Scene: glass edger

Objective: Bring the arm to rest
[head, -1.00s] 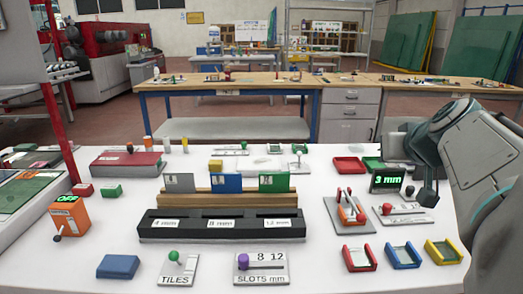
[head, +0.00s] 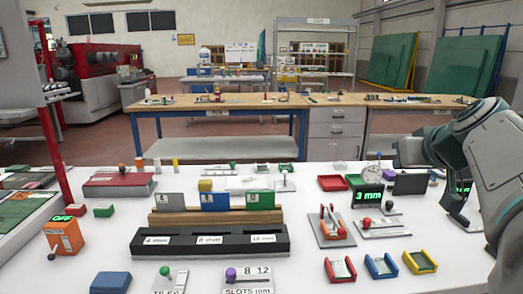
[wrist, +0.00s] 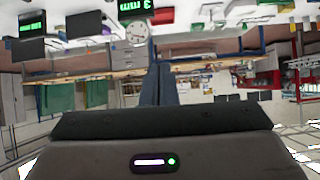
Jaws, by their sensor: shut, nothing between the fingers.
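My arm comes in from the right edge in the head view, bent over the right part of the white table (head: 300,262). My gripper (wrist: 157,70) shows in the wrist view as blue-grey fingers close together beyond a dark bar, with nothing between them. Its fingertips are hard to make out in the head view. The wrist picture shows the room upside down, with the lit "3 mm" display (wrist: 137,9), a round dial (wrist: 137,32) and a dark panel (wrist: 85,23) beyond the fingers.
In the head view, the 3 mm display (head: 367,195) and dark panel (head: 410,184) stand left of my arm. Red, blue and yellow trays (head: 382,266) lie at the front right. A black slotted rack (head: 210,242) is mid-table. A wooden bench (head: 230,102) stands behind.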

